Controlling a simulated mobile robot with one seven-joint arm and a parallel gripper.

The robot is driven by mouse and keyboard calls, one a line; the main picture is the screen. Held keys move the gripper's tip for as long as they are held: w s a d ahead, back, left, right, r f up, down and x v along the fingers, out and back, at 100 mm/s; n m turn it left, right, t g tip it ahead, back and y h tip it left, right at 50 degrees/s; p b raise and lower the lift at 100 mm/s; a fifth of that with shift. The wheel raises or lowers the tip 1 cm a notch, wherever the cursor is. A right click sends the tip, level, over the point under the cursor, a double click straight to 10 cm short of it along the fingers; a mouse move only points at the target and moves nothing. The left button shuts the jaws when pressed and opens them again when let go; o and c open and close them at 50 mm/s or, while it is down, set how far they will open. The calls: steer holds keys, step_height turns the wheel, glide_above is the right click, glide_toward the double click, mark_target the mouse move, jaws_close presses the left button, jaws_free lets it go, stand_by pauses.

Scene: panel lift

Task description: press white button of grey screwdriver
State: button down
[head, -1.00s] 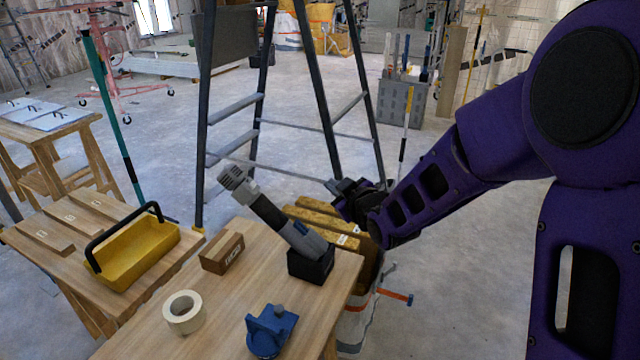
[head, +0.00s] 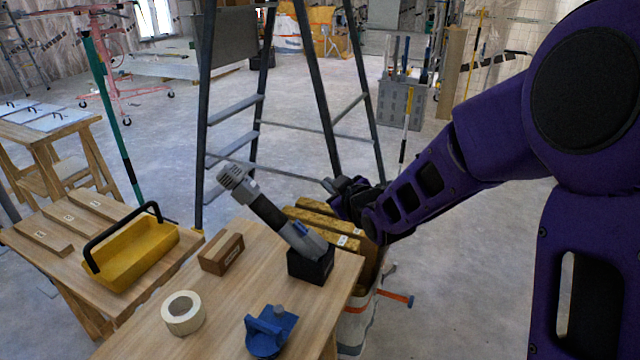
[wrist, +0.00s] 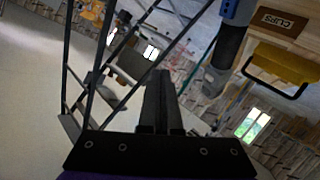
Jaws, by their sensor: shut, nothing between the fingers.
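The grey screwdriver (head: 265,208) is a grey and black power tool. It stands tilted to the left in a black holder (head: 312,264) near the far right end of the wooden table. A small blue patch shows on its lower body; I cannot make out a white button. My gripper (head: 332,186) is to the right of the tool, apart from it, beyond the table's far edge. In the wrist view its fingers (wrist: 157,95) are shut and empty, and the screwdriver (wrist: 228,50) shows at the upper right, partly cut off by the frame.
A yellow tray (head: 135,255) is at the left. A stepladder (head: 208,110) stands behind. Yellowish boards (head: 325,222) lie under my wrist.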

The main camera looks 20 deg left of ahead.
steer(key=shift+w+a+b, duration=0.1)
steer(key=shift+a+b, duration=0.45)
steer(key=shift+a, duration=0.05)
stand_by(0.6)
steer(key=shift+d, duration=0.1)
steer(key=shift+d, duration=0.95)
steer(key=s+d+p, duration=0.1)
steer(key=d, duration=0.5)
stand_by(2.4)
